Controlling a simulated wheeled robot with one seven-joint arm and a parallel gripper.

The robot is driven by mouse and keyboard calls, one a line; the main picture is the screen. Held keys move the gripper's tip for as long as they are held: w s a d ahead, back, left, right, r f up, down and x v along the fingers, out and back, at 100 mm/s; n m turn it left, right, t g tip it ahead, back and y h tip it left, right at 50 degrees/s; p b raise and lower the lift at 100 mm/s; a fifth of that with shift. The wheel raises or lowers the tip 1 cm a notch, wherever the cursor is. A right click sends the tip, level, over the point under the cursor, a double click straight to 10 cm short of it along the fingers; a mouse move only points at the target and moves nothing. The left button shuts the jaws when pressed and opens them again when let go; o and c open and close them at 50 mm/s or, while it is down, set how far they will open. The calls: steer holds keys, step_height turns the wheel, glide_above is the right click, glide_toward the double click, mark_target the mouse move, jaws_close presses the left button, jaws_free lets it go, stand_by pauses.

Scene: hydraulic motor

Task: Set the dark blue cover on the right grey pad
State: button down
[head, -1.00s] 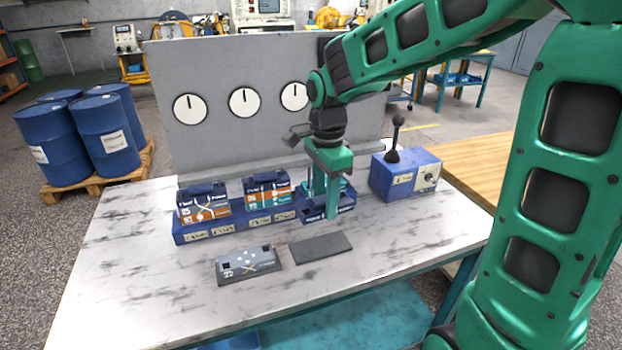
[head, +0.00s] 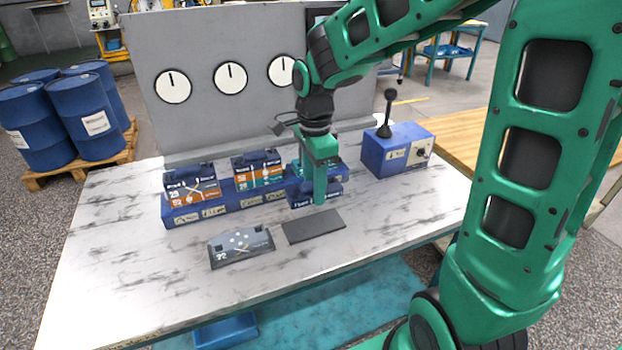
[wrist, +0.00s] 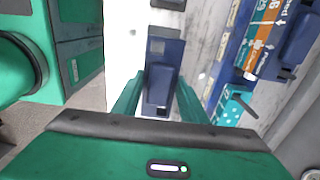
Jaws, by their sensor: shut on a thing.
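My gripper (head: 320,198) is shut on the dark blue cover (head: 301,200), which has white lettering on its front. The cover is in front of the blue base, behind the right grey pad (head: 313,226); I cannot tell exactly how high it is held. In the wrist view, the cover (wrist: 160,85) sits between the two green fingers (wrist: 158,98). The right pad is a flat, bare dark grey rectangle on the table. To its left a dark grey cover (head: 240,246) with white dots and a cross mark lies on the table, hiding whatever is under it.
The long blue base (head: 222,215) carries two labelled units, one orange and dark (head: 192,186), one orange and teal (head: 258,172). A teal part shows behind my gripper. A blue lever box (head: 398,152) stands at the right. The table's front (head: 330,258) is clear.

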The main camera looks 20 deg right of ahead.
mark_target(313, 224)
steer(key=shift+f, duration=4.2)
steer(key=shift+f, duration=0.65)
steer(key=c, duration=1)
jaws_free()
